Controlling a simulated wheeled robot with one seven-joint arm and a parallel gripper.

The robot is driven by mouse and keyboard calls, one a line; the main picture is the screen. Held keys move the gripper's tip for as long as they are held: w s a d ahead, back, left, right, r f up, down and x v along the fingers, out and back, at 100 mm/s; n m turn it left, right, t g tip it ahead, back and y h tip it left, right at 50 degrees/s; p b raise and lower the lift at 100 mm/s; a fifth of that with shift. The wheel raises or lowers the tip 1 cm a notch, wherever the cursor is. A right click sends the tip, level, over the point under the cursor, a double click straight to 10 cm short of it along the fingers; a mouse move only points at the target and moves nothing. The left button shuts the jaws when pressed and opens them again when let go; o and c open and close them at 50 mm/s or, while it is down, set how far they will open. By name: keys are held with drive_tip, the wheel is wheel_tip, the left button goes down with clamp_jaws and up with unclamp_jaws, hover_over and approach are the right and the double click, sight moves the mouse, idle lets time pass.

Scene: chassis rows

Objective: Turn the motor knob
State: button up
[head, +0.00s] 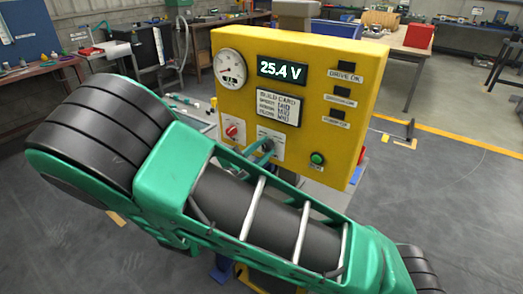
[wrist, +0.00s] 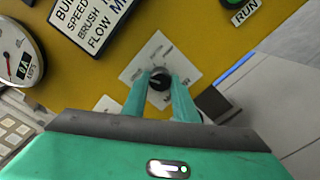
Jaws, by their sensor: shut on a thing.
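A dark round knob (wrist: 159,76) sits on a white label plate (wrist: 151,52) on the yellow panel (head: 205,48). The plate's lettering is too small to read. My gripper (wrist: 160,84) has one green finger on each side of the knob and is shut on it.
The panel also bears a round gauge (head: 229,68), a display (head: 282,70) reading 25.4 V, a build card (head: 278,108), dark indicator windows (head: 340,93) and a green RUN button (head: 317,158) right of my gripper. Workbenches stand behind.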

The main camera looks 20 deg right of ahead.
drive_tip(key=shift+m, duration=0.3)
drive_tip(key=o, duration=1.1)
drive_tip(key=shift+c, duration=0.2)
drive_tip(key=v, duration=1)
drive_tip(key=shift+s+a, duration=0.15)
drive_tip(key=shift+a, duration=0.2)
drive_tip(key=shift+s+f, duration=0.1)
